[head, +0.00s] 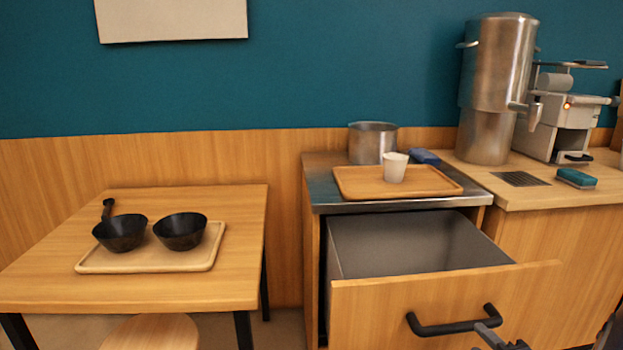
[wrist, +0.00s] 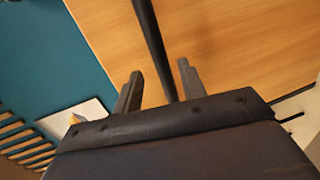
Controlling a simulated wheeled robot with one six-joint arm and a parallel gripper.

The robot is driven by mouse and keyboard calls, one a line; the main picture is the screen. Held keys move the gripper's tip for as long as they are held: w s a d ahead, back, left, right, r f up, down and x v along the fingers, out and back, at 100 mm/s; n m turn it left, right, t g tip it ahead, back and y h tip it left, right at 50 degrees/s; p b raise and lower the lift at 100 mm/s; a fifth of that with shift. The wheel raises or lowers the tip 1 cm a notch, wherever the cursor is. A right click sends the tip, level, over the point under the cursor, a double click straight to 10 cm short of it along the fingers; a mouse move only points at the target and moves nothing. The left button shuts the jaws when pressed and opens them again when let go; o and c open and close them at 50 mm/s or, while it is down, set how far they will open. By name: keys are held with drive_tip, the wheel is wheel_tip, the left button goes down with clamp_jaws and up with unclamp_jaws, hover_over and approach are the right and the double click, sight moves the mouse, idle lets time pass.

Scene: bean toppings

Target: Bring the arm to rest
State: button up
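My gripper (head: 497,337) is at the lower right of the head view, at the right end of the black drawer handle (head: 445,328). In the wrist view my gripper (wrist: 159,70) has its two grey fingers apart. The black bar of the handle (wrist: 152,40) runs between them, with a gap visible on both sides. The drawer (head: 420,290) stands pulled open under the metal counter, and the part of its inside that shows is empty. Most of my arm is outside the head view.
A wooden tray (head: 352,192) with a white cup (head: 394,167) sits on the counter, before a metal pot (head: 372,142). A tall dispenser (head: 497,85) stands right. The left table (head: 120,292) holds a tray (head: 150,268) with two black bowls (head: 180,232).

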sight(468, 330)
drive_tip(key=b+x, duration=0.1)
drive_tip(key=x, duration=0.4)
drive_tip(key=shift+w+f, duration=0.15)
drive_tip(key=shift+w, duration=0.85)
drive_tip(key=shift+s, duration=0.1)
